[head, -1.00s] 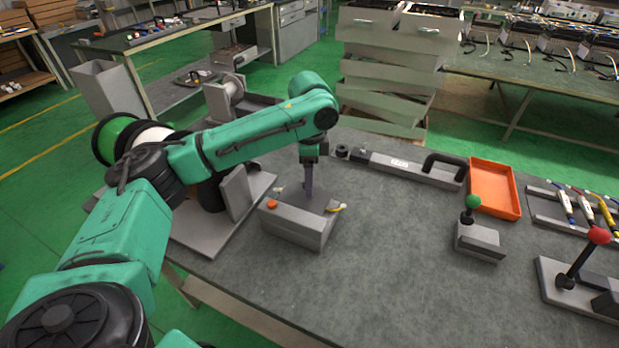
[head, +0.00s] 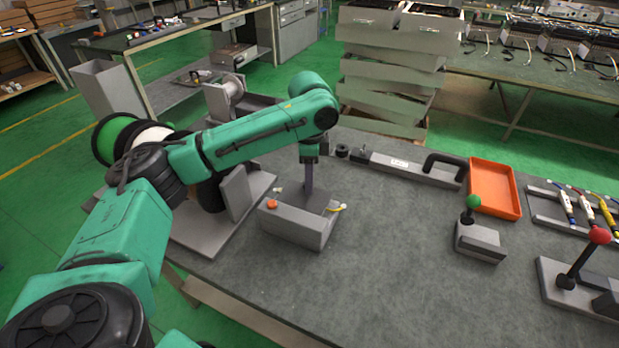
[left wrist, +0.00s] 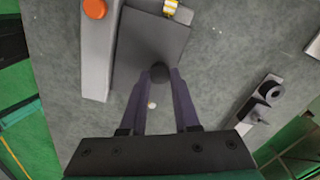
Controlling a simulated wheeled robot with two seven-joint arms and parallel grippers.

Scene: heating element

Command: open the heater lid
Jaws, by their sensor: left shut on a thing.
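The heater (head: 292,228) is a grey box near the left front of the workbench, with an orange button (head: 272,204) on top. Its flat dark grey lid (left wrist: 140,50) lies behind the button strip and looks closed or nearly so. A round black knob (left wrist: 160,70) stands at the lid's edge. My left gripper (head: 308,188) points down at the lid from above. In the left wrist view its two purple fingers (left wrist: 160,76) are closed around the knob, one on each side. My right gripper is out of view.
A spool stand (head: 215,228) is close on the left of the heater. A long grey tool with a black handle (head: 410,168) and an orange tray (head: 494,188) lie to the right. A green-knobbed lever (head: 478,240) stands at the right. The bench between is clear.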

